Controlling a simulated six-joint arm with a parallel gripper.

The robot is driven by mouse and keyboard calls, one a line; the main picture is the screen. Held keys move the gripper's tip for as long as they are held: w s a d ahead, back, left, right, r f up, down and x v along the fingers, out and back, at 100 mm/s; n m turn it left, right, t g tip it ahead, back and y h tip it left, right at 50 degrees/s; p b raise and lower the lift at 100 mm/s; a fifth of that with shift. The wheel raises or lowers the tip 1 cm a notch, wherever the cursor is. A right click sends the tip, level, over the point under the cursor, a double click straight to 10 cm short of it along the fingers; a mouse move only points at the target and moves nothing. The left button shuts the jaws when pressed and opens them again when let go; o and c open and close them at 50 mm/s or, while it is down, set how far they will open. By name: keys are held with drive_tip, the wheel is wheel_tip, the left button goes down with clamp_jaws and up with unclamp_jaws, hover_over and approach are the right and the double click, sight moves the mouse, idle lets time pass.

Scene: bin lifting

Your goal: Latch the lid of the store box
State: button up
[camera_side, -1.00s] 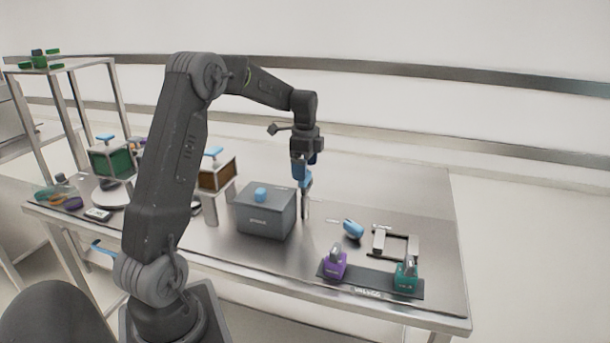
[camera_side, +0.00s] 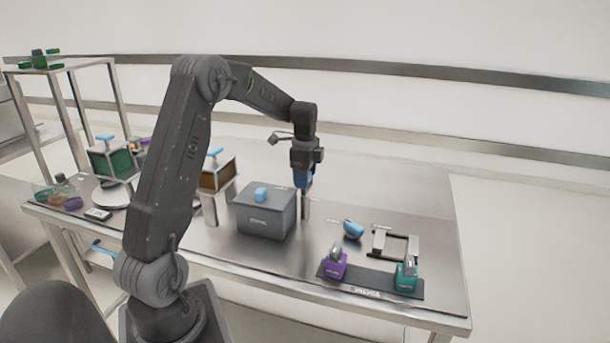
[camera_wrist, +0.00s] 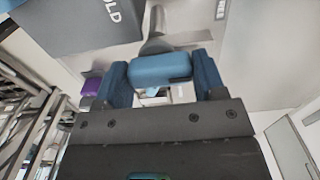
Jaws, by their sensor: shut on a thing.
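A purple padlock (camera_side: 334,265) and a teal padlock (camera_side: 406,275) stand on a dark strip at the front right. A loose blue piece (camera_side: 352,229) and a metal frame (camera_side: 395,244) lie behind them. A brown box (camera_side: 217,175) stands raised at left.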

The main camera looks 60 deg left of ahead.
drive_tip(key=shift+c, duration=0.7)
drive_tip(key=shift+n, duration=0.3)
drive_tip(key=n, duration=0.8)
drive_tip(key=shift+s, duration=0.1)
drive_tip(key=n, duration=0.4)
drive_tip(key=shift+r, duration=0.1)
drive_tip(key=n, duration=0.5)
drive_tip(key=shift+s, duration=0.1)
drive_tip(key=shift+n, duration=0.3)
drive_tip(key=o, duration=0.9)
